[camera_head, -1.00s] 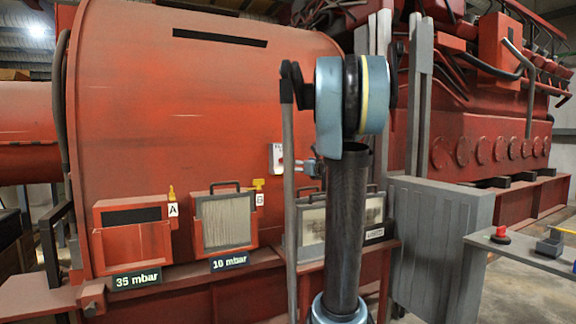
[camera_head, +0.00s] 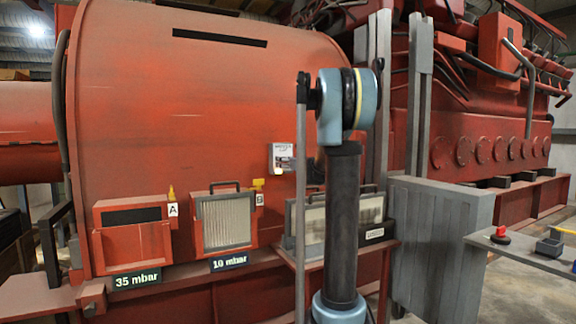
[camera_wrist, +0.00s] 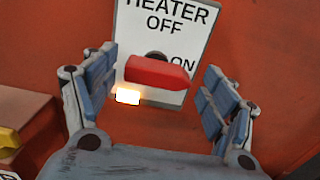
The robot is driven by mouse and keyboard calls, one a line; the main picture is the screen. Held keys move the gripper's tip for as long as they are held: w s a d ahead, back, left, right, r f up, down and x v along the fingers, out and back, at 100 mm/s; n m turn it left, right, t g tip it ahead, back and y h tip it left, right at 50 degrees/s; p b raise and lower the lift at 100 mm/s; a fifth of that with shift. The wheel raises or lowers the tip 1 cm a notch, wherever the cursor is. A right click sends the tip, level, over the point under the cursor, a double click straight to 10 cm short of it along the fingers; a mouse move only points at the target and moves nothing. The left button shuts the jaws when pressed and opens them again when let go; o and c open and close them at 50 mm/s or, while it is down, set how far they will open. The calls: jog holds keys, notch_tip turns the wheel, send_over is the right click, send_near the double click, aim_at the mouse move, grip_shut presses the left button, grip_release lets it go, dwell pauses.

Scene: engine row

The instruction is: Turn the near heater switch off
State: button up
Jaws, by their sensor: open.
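The heater switch has a white plate (camera_wrist: 190,27) marked HEATER, OFF at the top and ON at the right. Its red knob (camera_wrist: 158,72) lies nearly level, with its tapered end to the right, by the word ON. A small lamp (camera_wrist: 128,96) at the plate's lower left glows. My gripper (camera_wrist: 159,66) is open in the wrist view, one finger on each side of the knob, with gaps to both. In the head view the small switch plate (camera_head: 283,157) is on the red housing, left of my arm, which hides my gripper.
Filter boxes A (camera_head: 133,230) and B (camera_head: 224,222) and a grey-framed panel (camera_head: 372,210) line the ledge below the switch. A grey cabinet (camera_head: 437,240) stands at right. A side table (camera_head: 525,256) holds a red button. The housing around the switch is bare.

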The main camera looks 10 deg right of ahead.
jog(key=shift+c, duration=0.6)
jog(key=c, duration=1)
jog(key=shift+r, duration=0.1)
jog(key=shift+c, duration=0.2)
